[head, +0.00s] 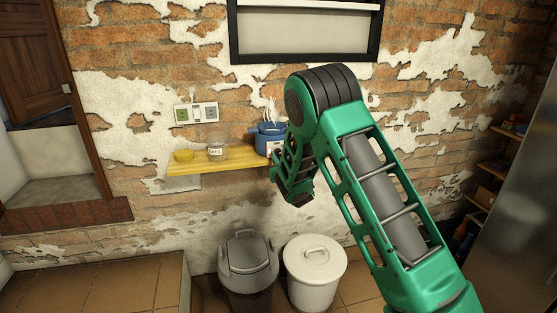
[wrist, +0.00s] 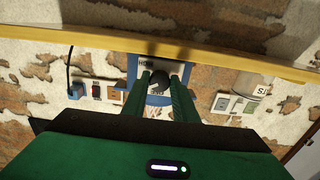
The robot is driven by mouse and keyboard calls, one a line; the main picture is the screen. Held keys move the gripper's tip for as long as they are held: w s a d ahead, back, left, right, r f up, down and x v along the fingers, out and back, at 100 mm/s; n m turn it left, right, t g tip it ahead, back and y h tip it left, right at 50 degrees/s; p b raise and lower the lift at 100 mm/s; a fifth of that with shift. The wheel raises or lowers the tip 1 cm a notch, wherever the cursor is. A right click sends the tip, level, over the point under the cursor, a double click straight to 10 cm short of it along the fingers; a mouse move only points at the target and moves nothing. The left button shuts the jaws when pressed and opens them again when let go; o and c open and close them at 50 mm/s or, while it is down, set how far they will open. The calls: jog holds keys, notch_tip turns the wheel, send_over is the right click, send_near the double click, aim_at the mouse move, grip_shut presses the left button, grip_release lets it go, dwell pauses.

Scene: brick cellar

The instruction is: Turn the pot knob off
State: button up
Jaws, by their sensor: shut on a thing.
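The blue pot (head: 268,138) stands at the right part of a yellow shelf (head: 225,162), with steam rising from it. My arm hides part of its right side in the head view. The wrist view shows its blue body (wrist: 158,100) and pale front panel with a dark round knob (wrist: 159,79) bearing a light mark. My gripper (wrist: 161,76) has its two green fingers on either side of the knob, shut on it. The panel lettering is too small to read surely. The fingertips cannot be made out in the head view.
A yellow bowl (head: 184,156) and a labelled glass jar (head: 217,151) stand on the shelf left of the pot. Wall switches (head: 196,113) are above. A grey bin (head: 248,262) and a white lidded bin (head: 314,270) stand below.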

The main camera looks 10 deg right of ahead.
jog(key=shift+n, duration=0.3)
jog(key=n, duration=0.6)
jog(key=shift+d, duration=0.1)
jog(key=shift+n, duration=2.7)
jog(key=o, duration=1.1)
jog(key=shift+s, duration=5.25)
